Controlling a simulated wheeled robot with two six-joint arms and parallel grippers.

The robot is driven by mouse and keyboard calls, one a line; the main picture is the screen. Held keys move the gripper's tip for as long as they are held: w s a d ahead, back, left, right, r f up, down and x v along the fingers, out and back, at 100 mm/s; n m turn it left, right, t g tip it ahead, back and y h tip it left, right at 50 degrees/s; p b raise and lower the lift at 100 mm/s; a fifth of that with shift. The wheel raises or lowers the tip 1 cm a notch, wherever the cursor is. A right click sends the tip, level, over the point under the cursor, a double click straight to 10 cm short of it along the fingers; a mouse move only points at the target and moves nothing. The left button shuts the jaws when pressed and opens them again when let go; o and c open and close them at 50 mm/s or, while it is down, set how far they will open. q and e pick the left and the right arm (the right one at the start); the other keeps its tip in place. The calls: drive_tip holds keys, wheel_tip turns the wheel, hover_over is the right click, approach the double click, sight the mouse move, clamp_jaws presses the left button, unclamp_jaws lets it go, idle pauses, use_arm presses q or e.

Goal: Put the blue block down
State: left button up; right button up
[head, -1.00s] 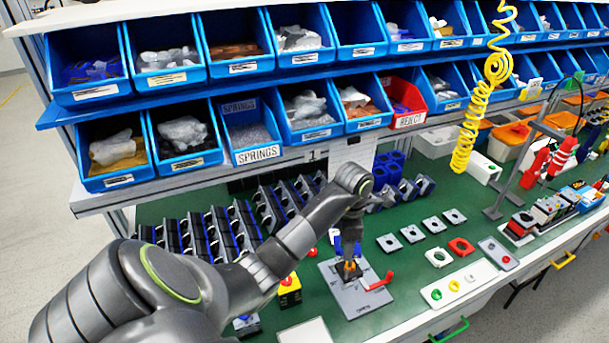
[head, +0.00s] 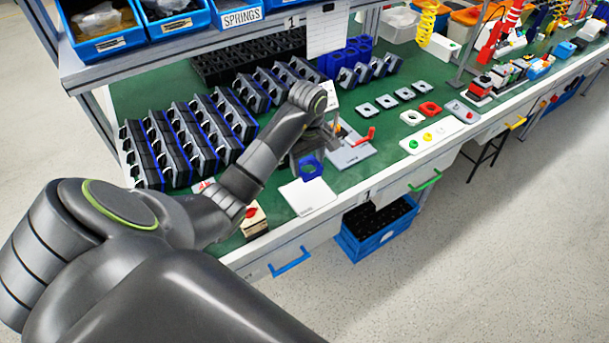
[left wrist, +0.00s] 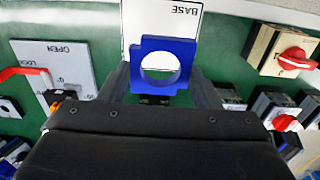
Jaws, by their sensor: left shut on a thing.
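The blue block (head: 309,168) is a square-edged piece with a large round hole. My left gripper (head: 304,154) is shut on it and holds it above the green bench, by the white plate (head: 308,196). In the left wrist view the blue block (left wrist: 163,66) sits between the two dark fingers (left wrist: 160,84). There the white plate marked BASE (left wrist: 186,20) shows just beyond it. The gap between block and plate is hard to judge. My right gripper is in neither view.
A grey fixture with a red lever (head: 366,136) stands to the right of the gripper. A box with a red knob (head: 252,216) is at the front left. Racks of dark parts (head: 185,140) fill the bench's left. A blue crate (head: 377,232) is below the bench.

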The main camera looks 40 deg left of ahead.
use_arm(q)
drive_tip(key=b, duration=0.5)
hover_over(308, 192)
wheel_tip(308, 192, down, 6)
drive_tip(key=shift+a+r, duration=0.1)
drive_tip(key=shift+r, duration=0.1)
wheel_tip(308, 192, down, 4)
drive_tip(key=b, duration=0.4)
drive_tip(key=shift+f+b, duration=0.2)
drive_tip(key=shift+b, duration=0.1)
drive_tip(key=shift+f, duration=0.1)
drive_tip(key=o, duration=1.1)
